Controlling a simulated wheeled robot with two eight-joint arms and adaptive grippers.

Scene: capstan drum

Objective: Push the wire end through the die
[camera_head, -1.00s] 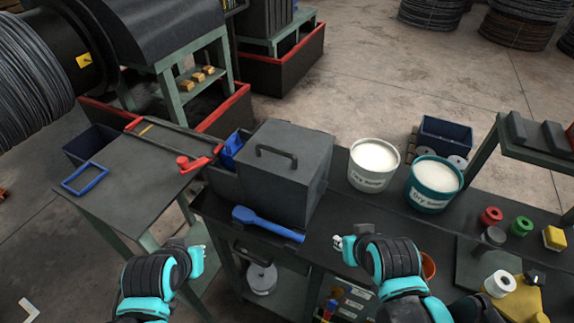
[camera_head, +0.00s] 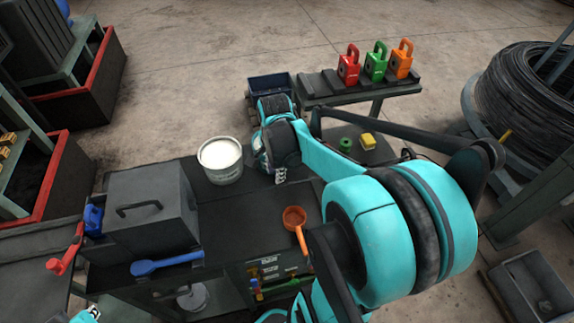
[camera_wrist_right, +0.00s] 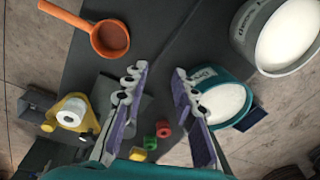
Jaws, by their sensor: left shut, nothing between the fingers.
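A large coil of dark wire (camera_head: 525,110) stands at the far right in the head view; I cannot make out a loose wire end. A red block (camera_head: 349,68), a green block (camera_head: 375,65) and an orange block (camera_head: 400,62), each with a handle on top, stand on a raised shelf (camera_head: 375,93). I cannot tell which thing is the die. My right gripper (camera_head: 281,176) reaches over the bench beside the white bucket. In the wrist view its fingers (camera_wrist_right: 160,72) are apart and empty. My left gripper (camera_head: 92,313) is shut and empty at the bottom left edge, mostly out of view.
The bench holds a white powder bucket (camera_head: 220,158), a grey box (camera_head: 150,205), a blue-handled tool (camera_head: 165,263) and an orange ladle (camera_head: 294,217). A teal bucket (camera_wrist_right: 232,112) is beyond the right finger. Small green (camera_head: 346,145) and yellow (camera_head: 367,141) pieces lie farther back.

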